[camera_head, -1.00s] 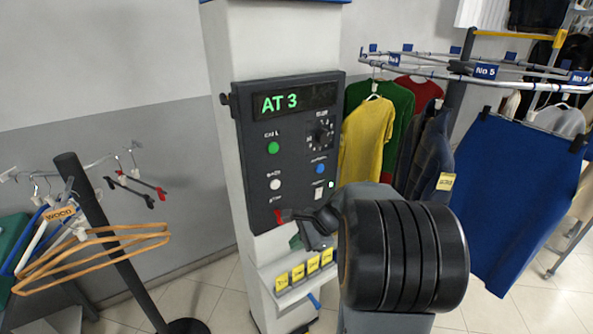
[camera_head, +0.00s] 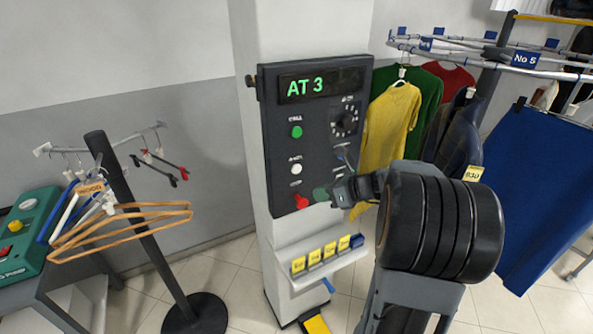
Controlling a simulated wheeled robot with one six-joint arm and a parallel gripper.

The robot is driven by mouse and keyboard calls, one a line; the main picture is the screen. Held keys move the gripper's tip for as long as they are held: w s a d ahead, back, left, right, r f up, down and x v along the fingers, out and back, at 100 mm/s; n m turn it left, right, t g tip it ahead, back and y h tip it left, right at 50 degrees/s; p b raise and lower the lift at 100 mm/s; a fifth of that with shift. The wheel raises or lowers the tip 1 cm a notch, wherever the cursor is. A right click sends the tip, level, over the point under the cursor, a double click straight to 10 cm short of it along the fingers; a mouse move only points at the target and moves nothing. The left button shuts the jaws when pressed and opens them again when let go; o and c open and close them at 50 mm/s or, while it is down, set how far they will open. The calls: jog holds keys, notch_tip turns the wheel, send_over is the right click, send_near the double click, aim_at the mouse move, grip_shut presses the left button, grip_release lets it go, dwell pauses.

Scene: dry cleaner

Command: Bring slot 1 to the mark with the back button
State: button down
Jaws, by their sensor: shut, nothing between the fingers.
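The control panel (camera_head: 318,130) stands on a white column, and its display (camera_head: 306,86) reads "AT 3" in green. A green button (camera_head: 296,132) is on its left side, with a white button (camera_head: 296,168) below; the white one's small label is blurred but looks like "BACK". A red button (camera_head: 301,202) is lowest. My gripper (camera_head: 322,194) is shut and empty, in front of the panel's lower part, right of the red button and below right of the white one. I cannot tell whether it touches the panel. The rail carries a "No 5" tag (camera_head: 526,60); no slot 1 tag is readable.
A dial (camera_head: 345,122) is at the panel's right. A shelf with yellow tags (camera_head: 315,258) juts out below the panel. A hanger stand (camera_head: 130,210) stands at left. A yellow shirt (camera_head: 388,125) and blue garment (camera_head: 545,190) hang at right.

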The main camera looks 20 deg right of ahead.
jog(key=shift+w+a+p, duration=0.15)
jog(key=shift+w, duration=1.3)
jog(key=shift+w+a+p, duration=0.15)
jog(key=shift+w+a, duration=0.05)
jog(key=shift+w, duration=1.25)
jog(key=shift+w+a+p, duration=0.15)
jog(key=shift+w, duration=1.3)
jog(key=shift+w+p, duration=0.3)
jog(key=shift+w, duration=0.15)
jog(key=shift+w+a, duration=0.1)
jog(key=shift+w, duration=0.3)
jog(key=shift+s, duration=0.85)
jog(key=shift+s, duration=0.1)
jog(key=shift+s+d, duration=0.2)
jog(key=shift+s, duration=1)
jog(key=shift+s+d, duration=0.2)
jog(key=shift+s, duration=1)
